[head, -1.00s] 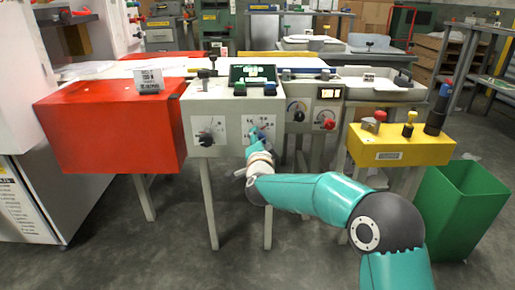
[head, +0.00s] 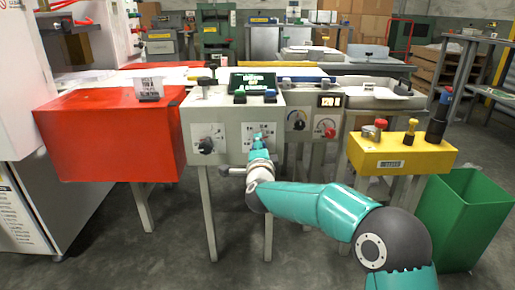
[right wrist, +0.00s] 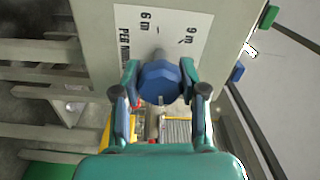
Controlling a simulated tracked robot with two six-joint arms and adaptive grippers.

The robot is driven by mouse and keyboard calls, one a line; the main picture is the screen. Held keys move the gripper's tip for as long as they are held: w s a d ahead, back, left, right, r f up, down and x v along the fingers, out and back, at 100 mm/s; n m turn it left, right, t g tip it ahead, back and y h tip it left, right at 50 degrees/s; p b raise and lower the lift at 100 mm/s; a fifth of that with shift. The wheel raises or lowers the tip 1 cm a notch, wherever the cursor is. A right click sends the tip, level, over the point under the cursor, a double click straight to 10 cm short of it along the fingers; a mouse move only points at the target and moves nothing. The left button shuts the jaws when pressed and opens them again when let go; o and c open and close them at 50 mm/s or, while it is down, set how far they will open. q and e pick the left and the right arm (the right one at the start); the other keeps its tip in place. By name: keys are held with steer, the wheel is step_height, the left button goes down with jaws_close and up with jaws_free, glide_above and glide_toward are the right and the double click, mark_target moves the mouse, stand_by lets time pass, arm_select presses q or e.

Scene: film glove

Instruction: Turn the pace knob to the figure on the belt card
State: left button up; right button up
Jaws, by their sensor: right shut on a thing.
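The pace knob (right wrist: 160,82) is a blue faceted knob on a white dial plate (right wrist: 160,35) in the right wrist view. The plate shows "6 m", "9 m" and part of "PER MIN". My right gripper (right wrist: 159,95) is shut on the knob, one finger on each side. In the head view my right gripper (head: 259,148) is at the right-hand plate of the grey panel and largely hides the knob. The knob's pointer is not clear. A small printed card (head: 151,88) stands on the red box; its figure is too small to read surely. My left gripper is not in view.
A black knob (head: 205,145) sits on the left-hand plate. A yellow box (head: 400,153) with several plungers and a green bin (head: 465,215) stand farther right.

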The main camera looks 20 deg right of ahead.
steer(key=shift+f, duration=0.25)
steer(key=o, duration=1.2)
steer(key=shift+d, duration=0.1)
steer(key=shift+c, duration=0.2)
steer(key=shift+r, duration=0.1)
steer(key=shift+s, duration=0.1)
steer(key=v, duration=1.2)
